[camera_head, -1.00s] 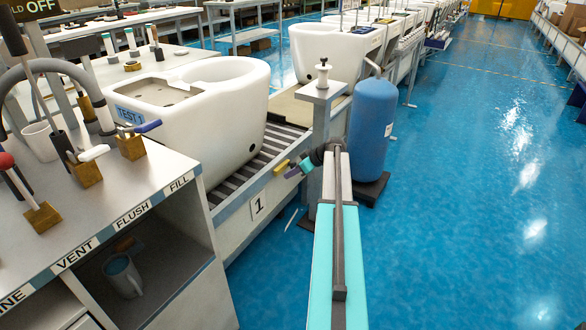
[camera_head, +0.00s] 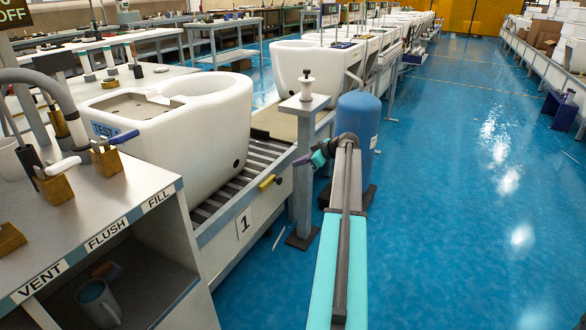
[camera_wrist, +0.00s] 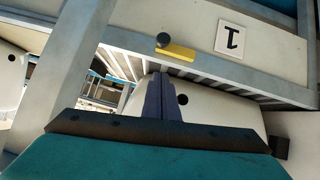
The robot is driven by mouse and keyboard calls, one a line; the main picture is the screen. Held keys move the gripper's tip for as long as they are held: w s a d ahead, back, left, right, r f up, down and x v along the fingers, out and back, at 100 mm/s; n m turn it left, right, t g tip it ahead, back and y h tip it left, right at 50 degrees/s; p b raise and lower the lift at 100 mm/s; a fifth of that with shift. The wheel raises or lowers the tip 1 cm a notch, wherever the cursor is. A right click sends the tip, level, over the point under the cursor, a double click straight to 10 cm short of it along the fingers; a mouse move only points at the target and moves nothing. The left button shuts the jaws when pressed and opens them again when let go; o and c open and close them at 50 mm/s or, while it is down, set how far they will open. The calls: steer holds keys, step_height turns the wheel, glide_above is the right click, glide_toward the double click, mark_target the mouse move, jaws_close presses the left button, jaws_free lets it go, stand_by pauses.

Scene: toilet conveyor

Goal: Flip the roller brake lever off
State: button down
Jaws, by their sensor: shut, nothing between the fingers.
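The roller brake lever (camera_head: 268,183) is a short yellow bar with a dark knob, on the side rail of the roller conveyor (camera_head: 230,213), near the "1" label. It also shows in the wrist view (camera_wrist: 176,51), above my fingertips in the picture. My gripper (camera_head: 302,160) is shut and empty, with purple-grey fingers. In the head view it is up and right of the lever, apart from it. In the wrist view the fingers (camera_wrist: 160,80) point toward the rail, with a visible gap below the lever.
A white toilet marked "TEST 1" (camera_head: 205,135) sits on the rollers. A grey post (camera_head: 303,170) and a blue tank (camera_head: 357,130) stand close to my arm. A workbench with valve levers (camera_head: 120,200) is at left.

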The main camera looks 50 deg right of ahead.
steer(key=b, duration=0.3)
glide_toward(271, 184)
steer(key=w+d+r, duration=0.2)
steer(key=w, duration=0.1)
steer(key=shift+d+f+b, duration=0.15)
steer(key=shift+f+b, duration=0.15)
steer(key=shift+f, duration=0.95)
steer(key=shift+w, duration=0.15)
